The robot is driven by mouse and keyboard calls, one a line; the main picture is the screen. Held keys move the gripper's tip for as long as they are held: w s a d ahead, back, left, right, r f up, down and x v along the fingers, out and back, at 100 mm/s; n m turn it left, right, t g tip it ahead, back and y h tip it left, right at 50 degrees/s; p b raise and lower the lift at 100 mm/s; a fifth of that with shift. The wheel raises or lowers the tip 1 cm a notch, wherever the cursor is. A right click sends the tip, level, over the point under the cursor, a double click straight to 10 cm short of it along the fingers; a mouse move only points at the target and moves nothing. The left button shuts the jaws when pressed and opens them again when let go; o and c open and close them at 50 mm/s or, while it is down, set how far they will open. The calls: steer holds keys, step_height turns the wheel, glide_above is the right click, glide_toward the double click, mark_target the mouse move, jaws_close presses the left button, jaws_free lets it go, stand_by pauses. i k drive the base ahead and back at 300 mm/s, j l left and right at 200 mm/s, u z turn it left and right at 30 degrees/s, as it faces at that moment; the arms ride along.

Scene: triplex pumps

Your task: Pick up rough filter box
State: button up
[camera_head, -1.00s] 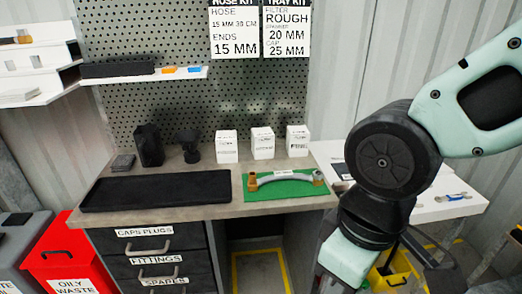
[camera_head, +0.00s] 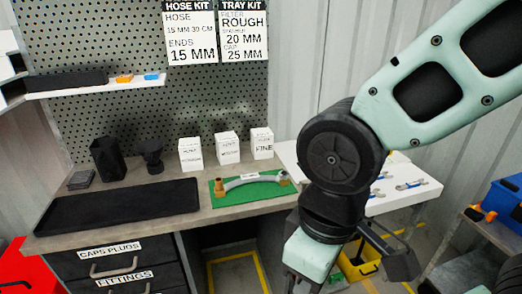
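Three small white filter boxes stand upright in a row at the back of the workbench, in front of the pegboard: a left box (camera_head: 190,154), a middle box (camera_head: 227,148) and a right box (camera_head: 262,143). The right one's label reads FINE. The labels on the left and middle boxes are too small to read surely, so I cannot tell which is rough. My gripper (camera_head: 385,245) is low at the right, apart from the boxes and partly hidden by my arm. Its fingers are not clear enough to show whether they are open.
A black tray (camera_head: 115,212) lies on the bench's left. A hose with brass ends (camera_head: 250,181) lies on a green mat (camera_head: 247,197) before the boxes. Black containers (camera_head: 108,158) stand left of the boxes. A white side table (camera_head: 400,203) holds wrenches; a yellow bin (camera_head: 357,264) is below.

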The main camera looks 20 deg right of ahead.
mark_target(190, 152)
steer(key=i+j+z, duration=0.3)
steer(key=j, duration=0.3)
steer(key=i+j+z, duration=0.1)
steer(key=j+z, duration=0.15)
steer(key=j, duration=0.35)
steer(key=i+j+z, duration=0.1)
steer(key=j+z, duration=0.2)
steer(key=j, duration=0.35)
steer(key=j+z, duration=0.3)
steer(key=j, duration=0.4)
